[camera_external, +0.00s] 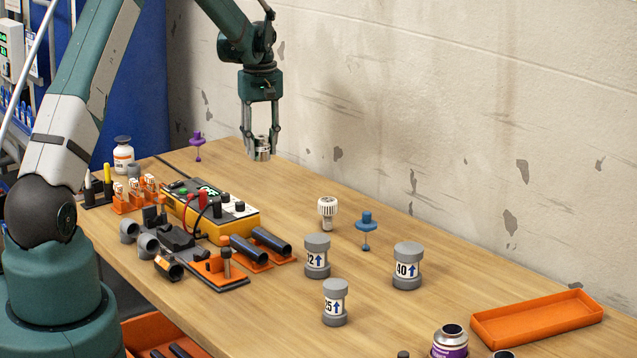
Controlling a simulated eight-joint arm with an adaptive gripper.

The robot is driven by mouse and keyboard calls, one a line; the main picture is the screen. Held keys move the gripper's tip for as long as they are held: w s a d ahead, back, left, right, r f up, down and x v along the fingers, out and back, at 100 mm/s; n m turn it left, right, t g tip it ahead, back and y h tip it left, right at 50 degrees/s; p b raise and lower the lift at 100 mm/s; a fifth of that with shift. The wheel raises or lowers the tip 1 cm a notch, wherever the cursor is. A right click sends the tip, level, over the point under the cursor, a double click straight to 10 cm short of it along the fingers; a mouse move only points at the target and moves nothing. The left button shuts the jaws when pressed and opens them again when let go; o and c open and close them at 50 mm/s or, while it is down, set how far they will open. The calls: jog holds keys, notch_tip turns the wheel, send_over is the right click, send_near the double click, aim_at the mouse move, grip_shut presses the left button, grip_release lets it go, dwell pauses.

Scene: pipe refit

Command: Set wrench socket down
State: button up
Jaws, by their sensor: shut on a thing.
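My gripper (262,140) points down above the far part of the wooden table, near the wall. Its two fingers are shut on a small silvery metal cylinder, the wrench socket (262,153). The socket hangs at the fingertips and looks upright. It appears raised above the table (290,186), though its exact height cannot be told from this one view. The fingers partly cover its upper part.
A purple spindle (197,141) stands left of the gripper. The yellow meter (240,222) and pipe pieces lie nearer. A white ribbed part (327,211), blue spindle (366,232), grey-capped fittings (407,266) and orange tray (537,316) are right. Table around the socket is clear.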

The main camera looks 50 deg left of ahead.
jog(key=d, duration=0.8)
jog(key=shift+s+d+n, duration=0.2)
jog(key=shift+s+n, duration=0.1)
jog(key=shift+n, duration=0.1)
jog(key=shift+f, duration=3.05)
jog(key=shift+f, duration=1.9)
jog(key=shift+f+b, duration=0.15)
jog(key=shift+b, duration=0.3)
jog(key=o, duration=1)
